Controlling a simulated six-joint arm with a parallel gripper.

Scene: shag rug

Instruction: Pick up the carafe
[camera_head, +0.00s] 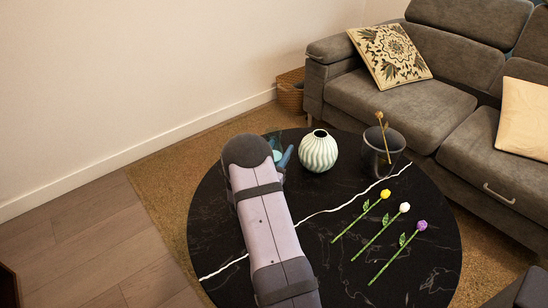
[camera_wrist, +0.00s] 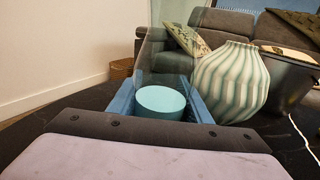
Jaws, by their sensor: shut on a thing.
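The carafe appears to be the clear glass form (camera_wrist: 166,50) with a pale teal round part (camera_wrist: 161,99), straight ahead in the wrist view. In the head view only a small teal patch of it (camera_head: 277,156) shows beside my arm. My gripper (camera_wrist: 163,92) has a blue finger on each side of the teal part and is shut on it. In the head view the gripper (camera_head: 281,157) is largely hidden by my arm, at the far side of the round black table (camera_head: 340,215). I cannot tell whether the carafe touches the table.
A ribbed pale green vase (camera_head: 318,151) stands close to the right of the gripper. A dark pot (camera_head: 383,155) is beyond it. Yellow (camera_head: 362,215), white (camera_head: 381,231) and purple (camera_head: 397,252) flowers lie on the table. A grey sofa (camera_head: 430,110) stands behind.

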